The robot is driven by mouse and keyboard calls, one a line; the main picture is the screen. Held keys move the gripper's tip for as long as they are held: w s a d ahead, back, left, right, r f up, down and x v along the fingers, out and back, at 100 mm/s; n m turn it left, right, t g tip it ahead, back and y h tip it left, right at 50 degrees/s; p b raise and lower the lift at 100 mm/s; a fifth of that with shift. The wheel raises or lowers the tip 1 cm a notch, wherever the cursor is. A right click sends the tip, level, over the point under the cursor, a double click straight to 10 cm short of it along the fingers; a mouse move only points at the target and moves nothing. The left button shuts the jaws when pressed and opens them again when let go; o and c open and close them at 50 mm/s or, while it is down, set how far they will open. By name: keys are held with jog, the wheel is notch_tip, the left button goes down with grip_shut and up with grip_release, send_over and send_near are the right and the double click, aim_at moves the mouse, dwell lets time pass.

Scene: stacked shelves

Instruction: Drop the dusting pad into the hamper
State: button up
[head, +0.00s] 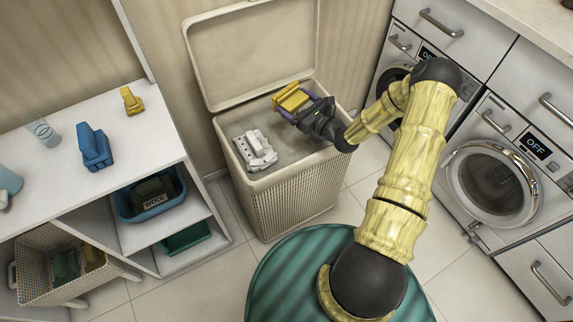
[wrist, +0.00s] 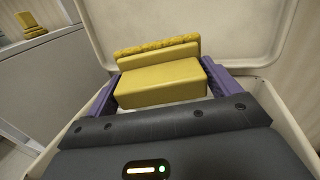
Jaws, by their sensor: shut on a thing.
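The dusting pad is a yellow block with a fuzzy strip along its far edge (wrist: 160,82); in the head view it is the yellow piece (head: 291,97). My gripper (head: 304,106) is shut on it, with purple fingers on both sides, also seen in the wrist view (wrist: 161,86). Gripper and pad are over the open top of the hamper (head: 285,205), a beige woven bin with its lid (head: 252,52) raised at the back. A white-grey item (head: 256,148) lies in the hamper's left part. How far the pad is above the contents is unclear.
A white shelf unit at left bears a blue item (head: 95,147), a small yellow item (head: 131,100) and a glass (head: 43,131). A blue bin (head: 127,206) labelled WOOL sits below. Washing machines (head: 492,182) stand at right. The raised lid is close behind my gripper.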

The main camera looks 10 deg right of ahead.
notch_tip(320, 180, down, 5)
jog(key=b, duration=0.3)
jog(key=shift+r, duration=0.15)
jog(key=o, duration=0.7)
jog(key=shift+c, duration=0.2)
jog(key=p+v, duration=0.1)
jog(key=v, duration=1.6)
jog(key=shift+s, duration=0.2)
